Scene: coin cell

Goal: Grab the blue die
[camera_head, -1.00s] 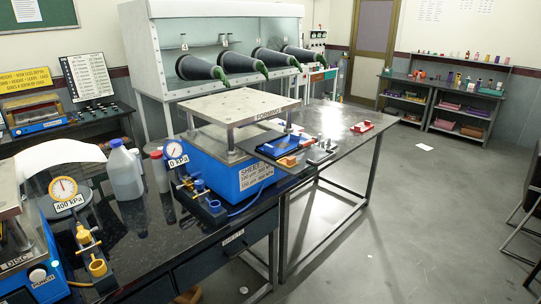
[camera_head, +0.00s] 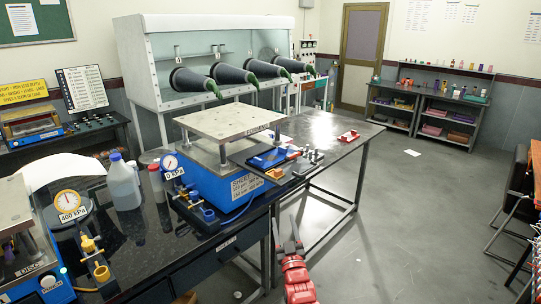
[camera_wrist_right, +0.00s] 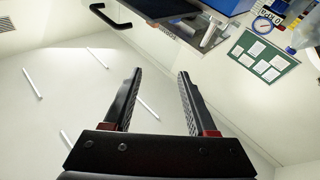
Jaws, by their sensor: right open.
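A flat blue piece (camera_head: 268,158) lies on the plate at the right front of the blue press (camera_head: 226,188); it looks like the blue die, though I cannot be sure at this size. Small orange (camera_head: 276,173) and red (camera_head: 293,154) parts sit beside it. My right gripper (camera_head: 285,222) is low in front of the bench, below and apart from the blue piece. In the right wrist view my right gripper (camera_wrist_right: 160,75) is open, with nothing between the fingers. The press body (camera_wrist_right: 228,5) shows at that view's top edge. My left gripper is not in view.
The dark bench holds a grey bottle (camera_head: 123,185), a pressure gauge (camera_head: 171,163) and a second press at the left. A small red-and-white part (camera_head: 348,137) lies on the grey table (camera_head: 325,128) behind. A chair (camera_head: 515,205) stands at the right edge.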

